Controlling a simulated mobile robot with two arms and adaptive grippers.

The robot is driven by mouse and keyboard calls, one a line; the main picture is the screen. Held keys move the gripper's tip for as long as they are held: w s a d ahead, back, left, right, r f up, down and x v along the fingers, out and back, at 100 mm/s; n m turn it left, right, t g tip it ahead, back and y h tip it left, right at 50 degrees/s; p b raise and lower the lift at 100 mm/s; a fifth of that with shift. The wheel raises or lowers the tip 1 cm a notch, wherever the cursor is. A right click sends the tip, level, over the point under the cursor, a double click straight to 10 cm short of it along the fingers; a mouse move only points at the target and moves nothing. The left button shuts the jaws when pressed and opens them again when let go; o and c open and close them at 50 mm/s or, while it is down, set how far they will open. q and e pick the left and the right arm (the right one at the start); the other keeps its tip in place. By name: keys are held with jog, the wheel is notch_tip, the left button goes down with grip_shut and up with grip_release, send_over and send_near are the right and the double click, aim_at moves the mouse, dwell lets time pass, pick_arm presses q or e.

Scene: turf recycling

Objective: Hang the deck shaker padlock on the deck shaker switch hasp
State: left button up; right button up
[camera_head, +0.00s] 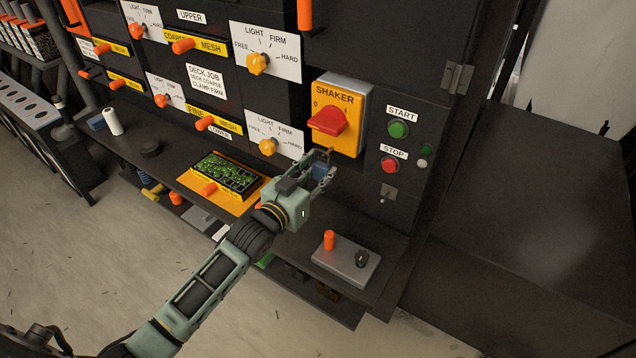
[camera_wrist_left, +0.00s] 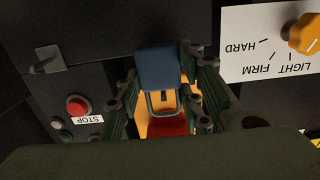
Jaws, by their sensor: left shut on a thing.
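My left gripper (camera_head: 322,166) is shut on a blue padlock (camera_wrist_left: 158,68), in front of the panel just below the shaker switch. The padlock's metal shackle (camera_wrist_left: 160,102) points toward the switch in the left wrist view. In the head view the padlock (camera_head: 320,173) is mostly hidden by the fingers. The shaker switch is a yellow plate (camera_head: 338,97) with a red handle (camera_head: 328,121); the red handle also shows behind the shackle in the left wrist view (camera_wrist_left: 168,127). I cannot make out the switch hasp clearly. My right gripper is not in view.
Green start (camera_head: 398,130) and red stop (camera_head: 389,165) buttons sit right of the switch, above a metal latch (camera_head: 389,193). Orange dials (camera_head: 267,147) are at left. A grey block (camera_head: 355,269) with an orange peg and a yellow tray (camera_head: 190,181) rest on the ledge below.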

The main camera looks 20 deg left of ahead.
aim_at(319, 175)
pick_arm(q)
jog(key=shift+w+d, duration=0.2)
jog(key=shift+w, duration=0.5)
jog(key=shift+w+d+f+b, duration=0.15)
jog(key=shift+w+f+b, duration=0.2)
jog(key=shift+w+b, duration=0.15)
dwell(0.5)
jog(key=shift+w+f, duration=0.1)
jog(key=shift+f, duration=0.2)
dwell(1.0)
jog(key=o, duration=1.3)
jog(key=shift+f, duration=0.1)
